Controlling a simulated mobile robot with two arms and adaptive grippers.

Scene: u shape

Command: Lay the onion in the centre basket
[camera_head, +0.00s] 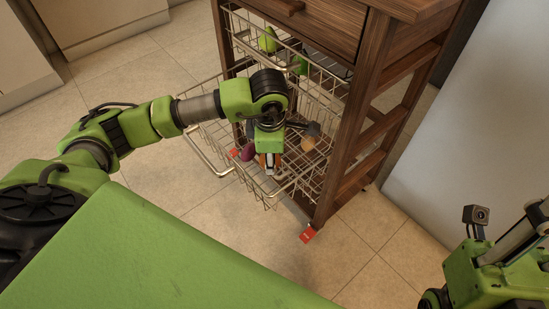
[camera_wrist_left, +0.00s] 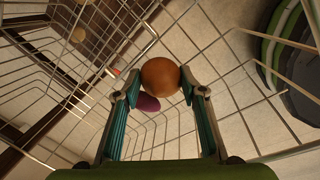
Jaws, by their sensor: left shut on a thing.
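The orange-brown onion (camera_wrist_left: 160,77) sits between the two fingertips of my left gripper (camera_wrist_left: 160,86) in the left wrist view. The fingers are shut on it, one on each side. In the head view my left gripper (camera_head: 268,168) points down over the pulled-out wire basket (camera_head: 218,165) of the wooden trolley, and the onion is hard to make out there. The wire mesh (camera_wrist_left: 225,85) spreads around and beyond the onion in the wrist view. Part of my right arm shows at the right edge of the head view; its fingers cannot be made out clearly.
A purple vegetable (camera_head: 248,152) and a tan round one (camera_head: 308,143) show by the gripper. An upper wire basket (camera_head: 330,88) holds green vegetables (camera_head: 268,40) above. The trolley's wooden leg (camera_head: 340,150) stands close on the right.

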